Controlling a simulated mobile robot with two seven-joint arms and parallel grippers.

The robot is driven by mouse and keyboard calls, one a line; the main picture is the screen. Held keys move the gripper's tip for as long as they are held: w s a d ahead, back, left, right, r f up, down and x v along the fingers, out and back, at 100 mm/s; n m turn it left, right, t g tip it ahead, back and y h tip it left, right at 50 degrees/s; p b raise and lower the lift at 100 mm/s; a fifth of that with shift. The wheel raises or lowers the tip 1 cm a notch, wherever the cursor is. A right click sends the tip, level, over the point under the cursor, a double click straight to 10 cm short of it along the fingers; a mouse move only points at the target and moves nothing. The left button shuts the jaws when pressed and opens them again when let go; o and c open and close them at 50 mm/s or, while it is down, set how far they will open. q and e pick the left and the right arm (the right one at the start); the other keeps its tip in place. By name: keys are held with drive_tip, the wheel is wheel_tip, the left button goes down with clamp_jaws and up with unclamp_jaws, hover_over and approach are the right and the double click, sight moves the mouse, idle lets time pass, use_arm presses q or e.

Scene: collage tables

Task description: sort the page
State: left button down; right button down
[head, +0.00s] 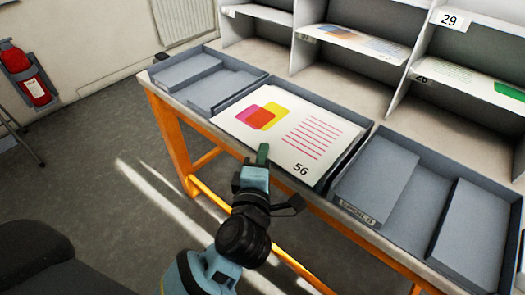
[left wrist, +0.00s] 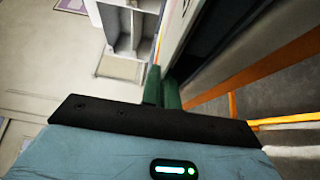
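A white page (head: 288,129) marked 56, with overlapping magenta, red and yellow shapes and pink lines, lies over the middle grey tray (head: 362,140) on the table. My left gripper (head: 262,155) is at the page's front edge, one green finger showing over it. In the left wrist view the two green fingers (left wrist: 162,88) are close together, with the page's pale edge (left wrist: 172,35) running away from them. They appear shut on that edge; the exact contact is hard to see. My right gripper is out of view.
A grey tray (head: 205,64) stands left and another grey tray (head: 440,160), with dividers and a label, right. Grey shelves (head: 320,65) behind hold a colourful page (head: 355,42), a page with green (head: 508,90) and a 29 label (head: 449,20). Orange table legs (head: 172,140) stand below.

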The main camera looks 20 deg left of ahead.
use_arm(q)
drive_tip(key=c, duration=1.6)
unclamp_jaws()
drive_tip(key=shift+s, duration=0.1)
drive_tip(key=v, duration=0.7)
drive_tip(key=shift+s, duration=0.35)
drive_tip(key=shift+c, duration=0.2)
